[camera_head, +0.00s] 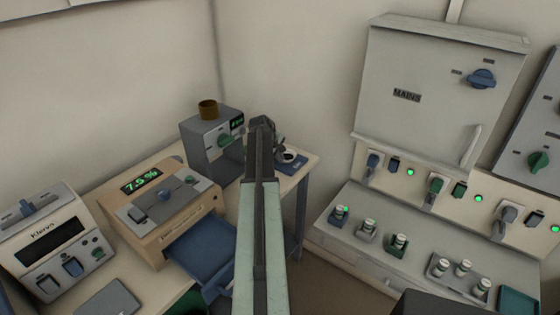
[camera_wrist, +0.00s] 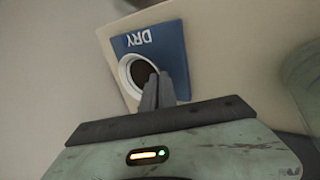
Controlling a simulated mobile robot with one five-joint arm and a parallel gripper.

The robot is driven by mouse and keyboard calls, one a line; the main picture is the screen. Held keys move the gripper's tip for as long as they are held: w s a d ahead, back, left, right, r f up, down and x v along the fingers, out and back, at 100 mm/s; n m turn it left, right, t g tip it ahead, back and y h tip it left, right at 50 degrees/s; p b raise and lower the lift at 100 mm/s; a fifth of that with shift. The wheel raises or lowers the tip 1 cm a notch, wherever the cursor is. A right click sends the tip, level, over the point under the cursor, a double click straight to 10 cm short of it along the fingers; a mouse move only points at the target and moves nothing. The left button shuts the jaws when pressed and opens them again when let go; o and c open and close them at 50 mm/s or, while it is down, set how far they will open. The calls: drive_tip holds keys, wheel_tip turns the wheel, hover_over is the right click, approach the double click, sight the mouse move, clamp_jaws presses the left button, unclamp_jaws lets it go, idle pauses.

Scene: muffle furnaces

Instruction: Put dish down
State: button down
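A small round white dish (camera_wrist: 126,72) with a dark inside shows in the wrist view over a blue mat marked DRY (camera_wrist: 165,38). In the head view, the dish (camera_head: 289,156) and the blue mat (camera_head: 300,165) are at the far right end of the bench. My gripper (camera_wrist: 160,78) has its dark fingers close together at the dish's near rim, and they look shut on it. The fingers hide part of the rim. I cannot tell whether the dish touches the mat. In the head view my arm hides the area just left of the mat.
A grey box unit (camera_head: 205,148) with a brown cup (camera_head: 208,108) on top stands left of the mat. A beige unit reading 7.5 % (camera_head: 160,215) and a Klevo unit (camera_head: 48,245) stand further left. A MAINS cabinet (camera_head: 435,95) hangs on the right wall.

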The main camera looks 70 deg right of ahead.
drive_tip(key=shift+f, duration=0.2)
drive_tip(key=c, duration=1.7)
unclamp_jaws()
drive_tip(key=shift+r, duration=0.1)
drive_tip(key=shift+r, duration=0.3)
drive_tip(key=p+v, duration=1)
drive_tip(key=v, duration=0.1)
drive_tip(key=shift+a+r+p, duration=0.3)
drive_tip(key=shift+p, duration=0.05)
